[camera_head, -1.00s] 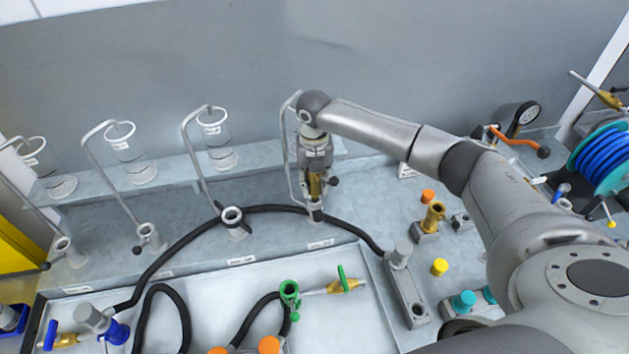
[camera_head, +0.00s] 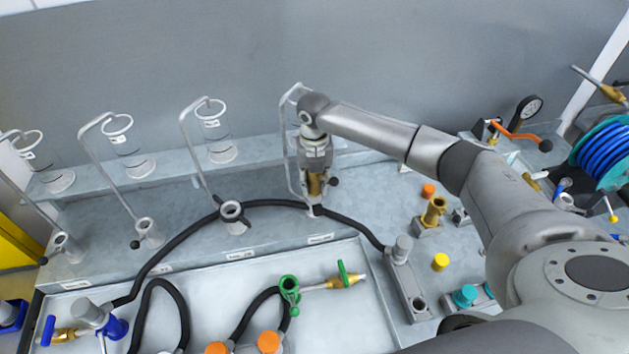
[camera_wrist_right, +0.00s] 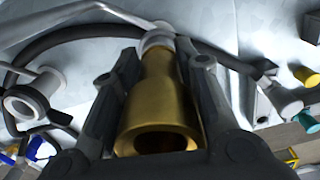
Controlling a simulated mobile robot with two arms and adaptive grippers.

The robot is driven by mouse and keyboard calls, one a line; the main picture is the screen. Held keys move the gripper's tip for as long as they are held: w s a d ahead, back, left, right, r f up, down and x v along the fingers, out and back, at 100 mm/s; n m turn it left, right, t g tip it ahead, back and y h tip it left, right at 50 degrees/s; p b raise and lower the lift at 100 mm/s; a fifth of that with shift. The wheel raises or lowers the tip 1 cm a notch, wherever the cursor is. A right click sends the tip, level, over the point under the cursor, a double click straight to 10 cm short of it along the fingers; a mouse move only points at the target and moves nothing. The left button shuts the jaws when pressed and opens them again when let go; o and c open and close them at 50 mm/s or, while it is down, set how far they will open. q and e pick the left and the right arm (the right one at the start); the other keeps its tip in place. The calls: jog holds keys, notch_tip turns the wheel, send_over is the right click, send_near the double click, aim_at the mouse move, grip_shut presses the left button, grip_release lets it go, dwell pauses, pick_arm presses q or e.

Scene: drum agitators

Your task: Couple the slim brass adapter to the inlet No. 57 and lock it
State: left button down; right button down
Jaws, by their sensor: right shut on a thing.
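My right gripper (camera_head: 316,176) is shut on the slim brass adapter (camera_head: 315,186) and holds it upright over a grey inlet (camera_head: 314,211) on the bench. In the right wrist view the brass adapter (camera_wrist_right: 158,95) lies between both fingers, its wide open end towards the camera. Its far end meets the pale ring of the inlet (camera_wrist_right: 157,40); I cannot tell how deeply it is seated. A black knob (camera_head: 333,181) shows beside the adapter. The inlet's number is too small to read. My left gripper is not in view.
Other grey inlets (camera_head: 232,213) with bent pipes and glass vessels stand to the left. A black hose (camera_head: 170,250) runs close past the inlet. A brass fitting (camera_head: 434,210) stands in a holder to the right, near a yellow cap (camera_head: 440,262). A tray (camera_head: 215,282) lies in front.

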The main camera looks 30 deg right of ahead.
jog(key=shift+f, duration=0.45)
dwell(0.5)
jog(key=shift+s+f+b, duration=0.15)
jog(key=shift+b, duration=0.15)
jog(key=c, duration=1.1)
grip_release()
jog(key=shift+c, duration=0.2)
jog(key=shift+o, duration=0.7)
jog(key=shift+o, duration=1.2)
